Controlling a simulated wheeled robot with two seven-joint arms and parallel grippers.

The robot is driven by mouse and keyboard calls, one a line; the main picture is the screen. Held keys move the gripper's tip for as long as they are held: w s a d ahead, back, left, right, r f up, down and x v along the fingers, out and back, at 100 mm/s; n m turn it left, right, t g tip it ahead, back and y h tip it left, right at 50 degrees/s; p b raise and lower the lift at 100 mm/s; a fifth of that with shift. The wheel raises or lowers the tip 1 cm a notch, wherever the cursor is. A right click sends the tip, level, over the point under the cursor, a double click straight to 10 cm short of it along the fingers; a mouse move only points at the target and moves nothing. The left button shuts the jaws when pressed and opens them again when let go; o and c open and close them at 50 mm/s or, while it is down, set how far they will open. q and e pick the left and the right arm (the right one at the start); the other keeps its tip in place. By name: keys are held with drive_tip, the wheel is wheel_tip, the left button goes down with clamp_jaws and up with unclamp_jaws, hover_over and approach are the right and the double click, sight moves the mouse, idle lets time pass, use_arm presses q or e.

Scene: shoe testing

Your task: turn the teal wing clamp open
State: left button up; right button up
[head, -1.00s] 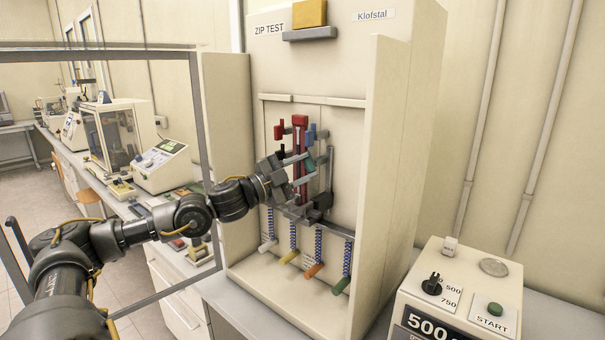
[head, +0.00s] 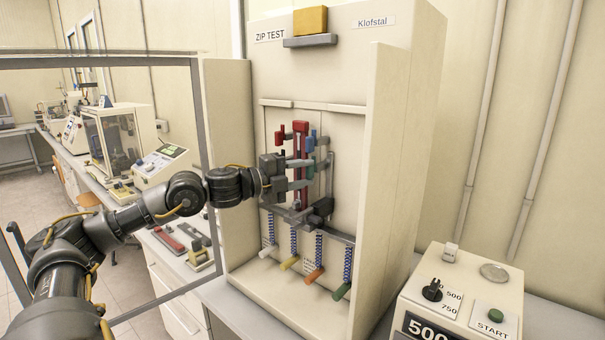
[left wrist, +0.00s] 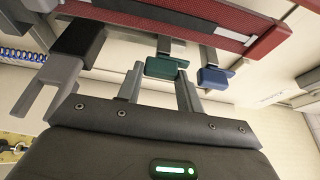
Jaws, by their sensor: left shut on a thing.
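The teal wing clamp (head: 310,173) sits on the upright red zip strip on the front of the zip test machine, among a black, a red and a blue clamp. My left gripper (head: 307,174) reaches in from the left, with its two fingers above and below the teal clamp. In the left wrist view, the teal clamp (left wrist: 166,68) lies between the two grey fingertips (left wrist: 159,72), which are shut on it. The clamp's far side is hidden. My right gripper is not in view.
The black clamp (left wrist: 80,45) and blue clamp (left wrist: 213,78) stand close on either side of the fingers. Spring-held coloured pulls (head: 315,275) hang below. The machine's side wall (head: 385,190) bounds the right. A control box (head: 460,290) stands at front right.

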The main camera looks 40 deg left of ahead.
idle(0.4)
use_arm(q)
drive_tip(key=o, duration=1)
drive_tip(key=shift+s+a+f+b, duration=0.15)
drive_tip(key=shift+s+b, duration=0.05)
drive_tip(key=shift+b, duration=0.1)
drive_tip(key=b+v, duration=1)
drive_tip(key=shift+s+b, duration=0.2)
drive_tip(key=shift+b, duration=0.1)
